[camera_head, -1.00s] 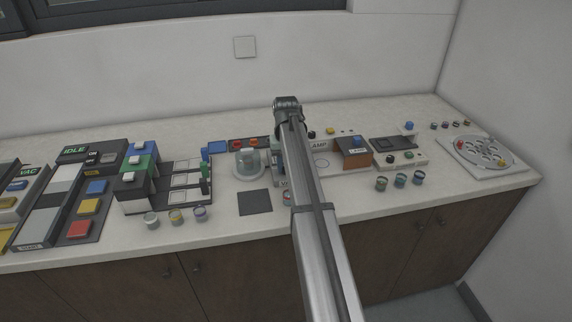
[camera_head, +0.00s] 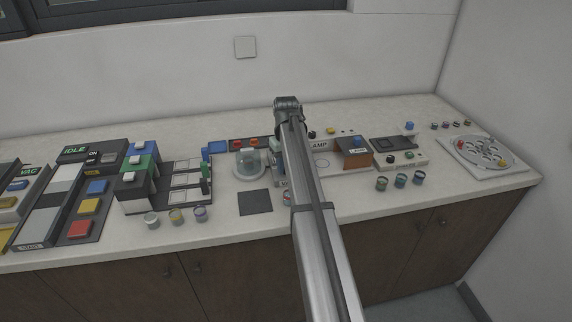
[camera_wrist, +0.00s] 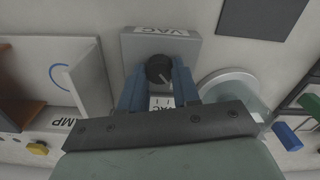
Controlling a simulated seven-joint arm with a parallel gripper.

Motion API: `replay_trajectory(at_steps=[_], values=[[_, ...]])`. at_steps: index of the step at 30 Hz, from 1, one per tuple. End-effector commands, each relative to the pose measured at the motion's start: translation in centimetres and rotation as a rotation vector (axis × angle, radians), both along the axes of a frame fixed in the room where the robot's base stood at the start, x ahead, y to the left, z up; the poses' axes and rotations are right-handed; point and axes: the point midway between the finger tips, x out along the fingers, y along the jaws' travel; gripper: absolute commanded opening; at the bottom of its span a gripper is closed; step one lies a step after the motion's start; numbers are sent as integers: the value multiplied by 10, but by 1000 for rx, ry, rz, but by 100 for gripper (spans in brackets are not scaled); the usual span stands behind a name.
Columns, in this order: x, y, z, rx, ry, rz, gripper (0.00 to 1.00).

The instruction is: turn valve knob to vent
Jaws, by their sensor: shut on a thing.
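The valve knob (camera_wrist: 160,70) is a round black knob with a light pointer line. It sits on a grey box (camera_wrist: 130,45) marked VAC, which appears upside down in the wrist view. My gripper (camera_wrist: 160,78) has its two blue fingers on either side of the knob and is shut on it. A second white label (camera_wrist: 161,102) below the knob is partly covered, and its text cannot be read fully. In the head view my arm covers the knob and most of its box; the gripper's fingers are hidden there.
A clear domed chamber (camera_head: 250,163) stands close beside the valve box. A dark square mat (camera_head: 255,202) lies in front of it. A white unit marked LAMP (camera_wrist: 95,80) is on the box's other side. Several small cups, including one (camera_head: 382,183), stand near the counter's front.

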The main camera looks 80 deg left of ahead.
Motion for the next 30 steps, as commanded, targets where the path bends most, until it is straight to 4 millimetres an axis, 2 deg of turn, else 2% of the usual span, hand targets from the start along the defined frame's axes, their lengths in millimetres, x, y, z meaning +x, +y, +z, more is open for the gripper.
replay_trajectory(at_steps=[2, 3, 11, 18, 22, 26, 30], values=[[0, 0, 0, 0, 0, -1, 1], [0, 0, 0, 0, 0, -1, 32], [0, 0, 0, 0, 0, -1, 57], [0, 0, 1, 0, 0, -1, 57], [0, 0, 7, 1, 0, -1, 57], [0, 1, 24, 1, 0, -1, 57], [0, 1, 51, 2, 0, -1, 57]])
